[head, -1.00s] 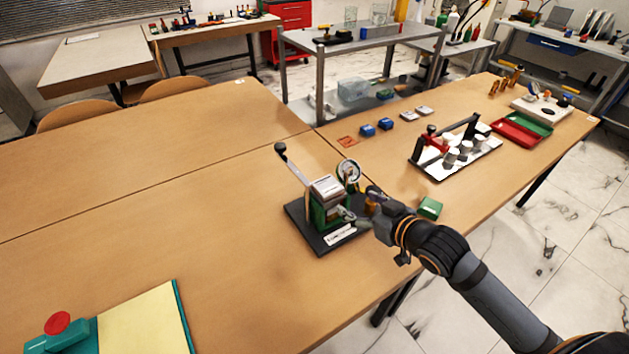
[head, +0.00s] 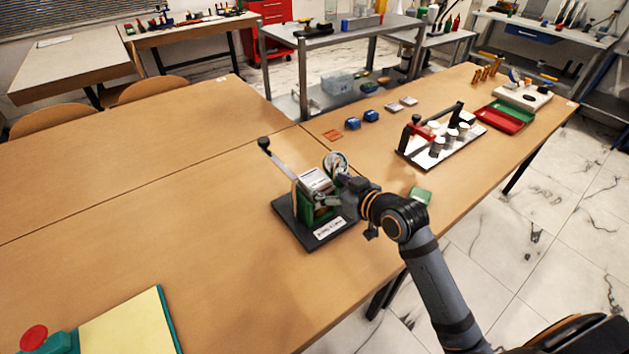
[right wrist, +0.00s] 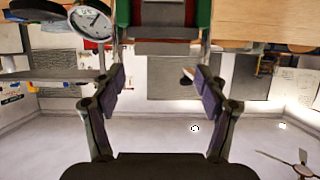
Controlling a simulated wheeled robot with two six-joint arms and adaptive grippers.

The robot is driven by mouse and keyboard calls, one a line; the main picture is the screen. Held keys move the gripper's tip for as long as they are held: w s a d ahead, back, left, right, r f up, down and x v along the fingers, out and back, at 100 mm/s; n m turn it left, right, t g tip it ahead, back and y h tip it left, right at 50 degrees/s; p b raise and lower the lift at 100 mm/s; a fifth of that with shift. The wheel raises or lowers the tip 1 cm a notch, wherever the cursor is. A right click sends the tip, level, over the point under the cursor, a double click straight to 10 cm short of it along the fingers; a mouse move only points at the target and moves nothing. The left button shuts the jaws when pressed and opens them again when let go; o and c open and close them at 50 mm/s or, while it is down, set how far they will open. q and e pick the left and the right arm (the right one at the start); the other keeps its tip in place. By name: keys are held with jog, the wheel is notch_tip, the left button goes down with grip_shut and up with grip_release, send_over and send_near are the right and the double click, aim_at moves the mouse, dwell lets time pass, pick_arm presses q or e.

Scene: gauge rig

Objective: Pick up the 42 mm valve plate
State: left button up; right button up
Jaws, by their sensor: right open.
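The gauge rig stands on a dark base (head: 288,217) on the near table, with green side posts (head: 305,208), a pale ribbed block (head: 317,181) on top, a black-knobbed lever (head: 279,160) and a round dial gauge (head: 336,162). I cannot tell which part is the 42 mm valve plate. My right gripper (head: 344,193) is at the rig's right side. In the right wrist view its fingers (right wrist: 160,85) are open, with nothing held between them. The green posts (right wrist: 124,14) and gauge (right wrist: 91,21) show beyond the fingertips. My left gripper is out of view.
A green block (head: 420,194) lies just beyond my right arm. Two blue blocks (head: 371,116), grey plates (head: 393,107) and an orange piece (head: 333,135) lie farther back. A white rack (head: 463,148) and red tray (head: 500,120) stand at the right. The left tabletop is mostly clear.

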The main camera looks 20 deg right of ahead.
aim_at(315, 179)
jog(key=x, duration=0.5)
jog(key=shift+s+a, duration=0.1)
jog(key=shift+s, duration=0.05)
jog(key=shift+c, duration=0.4)
jog(key=c, duration=1)
